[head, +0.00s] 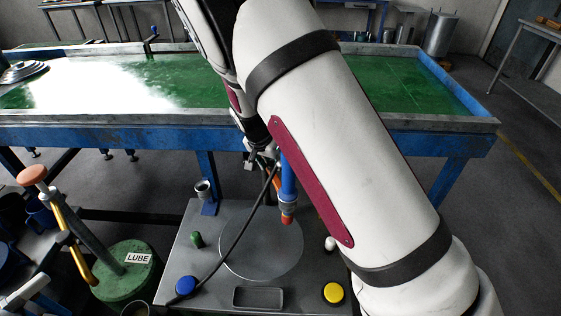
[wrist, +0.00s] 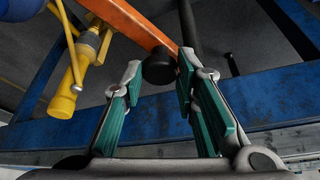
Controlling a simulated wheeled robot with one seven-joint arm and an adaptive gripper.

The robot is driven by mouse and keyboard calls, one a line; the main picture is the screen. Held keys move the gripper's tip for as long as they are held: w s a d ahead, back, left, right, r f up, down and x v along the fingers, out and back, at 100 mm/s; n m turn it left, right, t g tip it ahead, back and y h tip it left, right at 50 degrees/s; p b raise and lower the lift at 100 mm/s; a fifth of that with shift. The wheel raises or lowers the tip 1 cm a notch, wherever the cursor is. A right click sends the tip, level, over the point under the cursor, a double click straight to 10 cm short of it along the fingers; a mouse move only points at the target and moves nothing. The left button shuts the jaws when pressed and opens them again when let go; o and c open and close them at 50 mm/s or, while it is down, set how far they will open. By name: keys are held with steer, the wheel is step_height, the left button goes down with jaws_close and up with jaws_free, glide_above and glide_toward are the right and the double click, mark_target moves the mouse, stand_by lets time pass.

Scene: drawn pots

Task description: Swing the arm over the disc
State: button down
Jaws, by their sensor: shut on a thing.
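The grey round disc (head: 258,250) lies flat on a metal plate below my arm. My gripper (head: 262,158) is low behind my large white arm link, mostly hidden in the head view. In the wrist view my gripper (wrist: 160,75) has its teal-padded fingers either side of a dark round knob (wrist: 159,65), shut on it. The knob sits by an orange bar (wrist: 135,22) that runs across the top. In the head view a blue rod (head: 288,182) with a grey collar and orange tip stands near the disc's upper right edge. How it joins the bar is hidden.
The plate also bears a green knob (head: 196,239), a blue button (head: 186,286), a yellow button (head: 333,293) and a shallow tray (head: 258,297). A green LUBE drum (head: 122,275) stands left. A long blue-framed table (head: 110,132) lies behind. A black cable crosses the disc.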

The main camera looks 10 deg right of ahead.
steer(key=shift+w+a+m+g+h, duration=0.1)
steer(key=shift+a+m+g+h, duration=0.25)
steer(key=shift+a+m, duration=0.65)
steer(key=shift+w+a+m+g+h, duration=0.1)
steer(key=shift+a+m+g+h, duration=0.2)
steer(key=shift+a+m, duration=0.7)
steer(key=shift+d+m, duration=0.2)
steer(key=shift+m, duration=0.2)
steer(key=c, duration=1.3)
jaws_free()
steer(key=shift+r, duration=0.1)
steer(key=v, duration=1.1)
steer(key=shift+a+r, duration=0.15)
steer(key=shift+r, duration=0.2)
